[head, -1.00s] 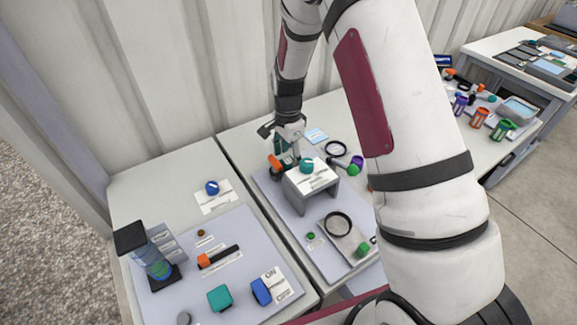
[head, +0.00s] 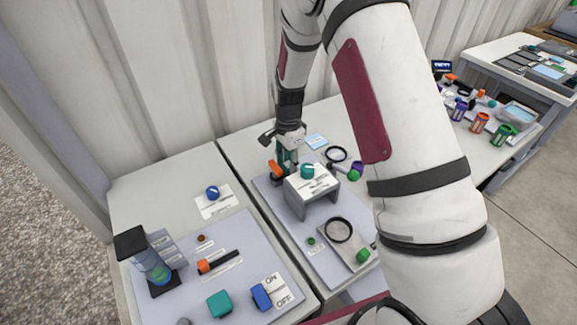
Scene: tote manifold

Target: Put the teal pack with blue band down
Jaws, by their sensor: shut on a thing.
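My gripper (head: 287,153) points down over the back of the middle table, just behind a small grey stand. It is shut on a dark teal pack (head: 286,158), mostly hidden by the fingers and small in view. I cannot make out its blue band. The pack's lower end is close to an orange-handled part (head: 275,169) and the stand's back edge. I cannot tell whether it touches the surface.
The grey stand (head: 298,197) bears a teal knob (head: 307,171). Black rings (head: 338,229), a green knob (head: 362,255) and a light blue card (head: 316,141) lie nearby.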

